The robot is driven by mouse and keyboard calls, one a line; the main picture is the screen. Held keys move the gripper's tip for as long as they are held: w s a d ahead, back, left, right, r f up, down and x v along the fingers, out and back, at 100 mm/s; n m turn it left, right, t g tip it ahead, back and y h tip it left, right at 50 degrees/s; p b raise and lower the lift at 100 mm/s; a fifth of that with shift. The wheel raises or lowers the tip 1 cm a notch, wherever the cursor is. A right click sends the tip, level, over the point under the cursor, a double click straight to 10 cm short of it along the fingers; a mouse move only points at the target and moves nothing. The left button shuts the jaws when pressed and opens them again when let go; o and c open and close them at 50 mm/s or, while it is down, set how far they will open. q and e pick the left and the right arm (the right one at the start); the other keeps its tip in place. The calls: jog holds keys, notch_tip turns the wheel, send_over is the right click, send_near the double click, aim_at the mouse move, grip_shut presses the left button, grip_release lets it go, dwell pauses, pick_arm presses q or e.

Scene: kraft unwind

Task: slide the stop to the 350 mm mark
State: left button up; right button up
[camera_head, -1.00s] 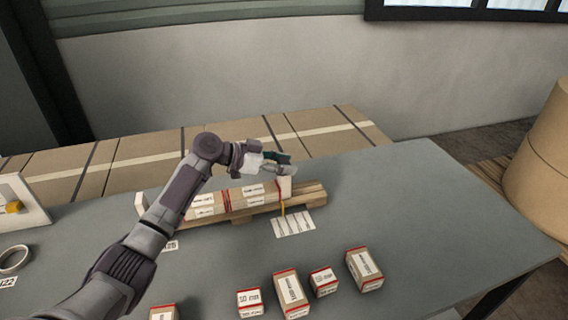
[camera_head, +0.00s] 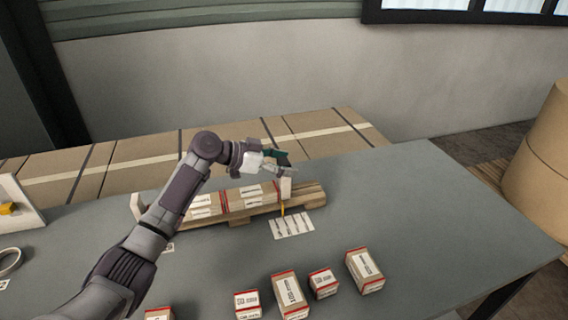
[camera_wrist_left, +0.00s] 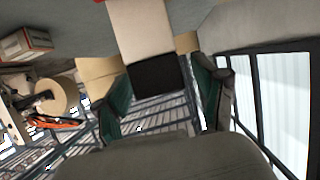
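The stop (camera_head: 285,188) is a pale upright block at the right end of the cartons on the wooden rail (camera_head: 312,194). A yellow pointer (camera_head: 282,210) hangs from its front, over the left part of a white marked card (camera_head: 292,225); its figures are too small to read. My left gripper (camera_head: 283,166) is at the top of the stop. In the left wrist view the stop (camera_wrist_left: 145,30), with a dark end, lies between the two fingers (camera_wrist_left: 160,85), which appear closed against its sides. My right gripper is out of view.
Cartons with red bands (camera_head: 250,197) lie along the rail, left of the stop. Several small red-edged boxes (camera_head: 288,294) stand near the table's front. A tape roll (camera_head: 9,262) lies at the left. The grey table (camera_head: 430,215) is clear at the right.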

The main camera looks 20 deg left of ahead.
pick_arm(q)
jog(key=shift+a, duration=0.1)
jog(key=v, duration=1.2)
